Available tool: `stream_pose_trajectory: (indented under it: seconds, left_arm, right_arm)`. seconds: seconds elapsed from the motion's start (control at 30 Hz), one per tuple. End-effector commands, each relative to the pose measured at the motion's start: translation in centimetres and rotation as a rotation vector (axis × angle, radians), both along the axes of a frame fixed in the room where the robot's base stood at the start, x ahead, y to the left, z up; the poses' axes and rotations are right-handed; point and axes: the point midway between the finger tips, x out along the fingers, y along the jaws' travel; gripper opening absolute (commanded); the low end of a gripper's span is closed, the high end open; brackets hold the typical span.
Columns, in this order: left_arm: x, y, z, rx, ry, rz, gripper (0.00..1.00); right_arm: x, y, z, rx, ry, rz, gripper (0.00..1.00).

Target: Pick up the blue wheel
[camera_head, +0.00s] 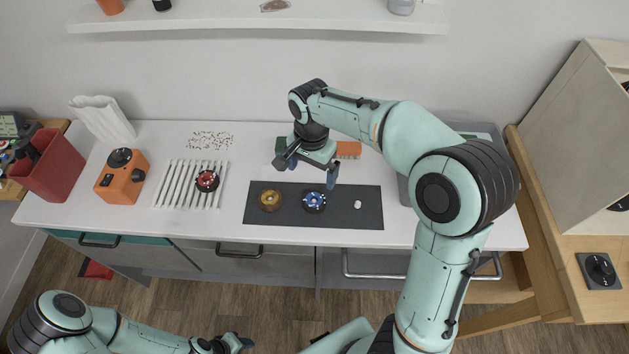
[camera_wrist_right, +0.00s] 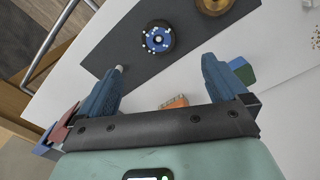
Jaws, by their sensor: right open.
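The blue wheel (camera_head: 314,201) has a black tyre and a blue hub with white dots. It lies on the dark grey mat (camera_head: 290,218) on the white counter, and it also shows in the right wrist view (camera_wrist_right: 158,38). My right gripper (camera_head: 310,174) is open and empty, above the counter just behind the wheel. In the right wrist view the wheel lies ahead of and between the two blue fingers (camera_wrist_right: 163,80), apart from both. My left gripper (camera_head: 240,342) is at the bottom edge of the head view, low over the floor; its jaws are too small to judge.
A gold wheel (camera_head: 270,200) lies left of the blue one on the mat, and a small white piece (camera_head: 357,204) lies to the right. A red wheel (camera_head: 207,181) sits on a white rack (camera_head: 180,186). An orange block (camera_head: 348,149) stands behind the mat.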

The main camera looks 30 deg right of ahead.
Motion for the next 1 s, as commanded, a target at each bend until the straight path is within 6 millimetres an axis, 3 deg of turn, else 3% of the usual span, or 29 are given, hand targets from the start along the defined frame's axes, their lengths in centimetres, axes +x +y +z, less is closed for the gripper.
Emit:
stream_pose_trajectory:
  seconds: [0.13,0.43,0.77,1.0]
  left_arm:
    - [-0.3,0.0,-0.2,0.001,0.005,0.001,0.43]
    - [-1.0,0.0,-1.0,0.0,0.013,0.001,0.43]
    - [-1.0,0.0,-1.0,0.0,0.012,0.0,0.43]
    - [-1.0,0.0,-1.1,0.0,0.012,0.0,0.43]
  right_arm:
    - [-0.1,-0.1,-0.7,-0.002,0.003,-0.005,1.0]
    - [-0.2,-0.1,-6.3,-0.003,0.007,-0.005,1.0]
    - [-0.1,-0.2,-9.2,-0.002,0.005,-0.005,1.0]
    - [-0.1,-0.6,-12.7,-0.002,0.005,-0.004,1.0]
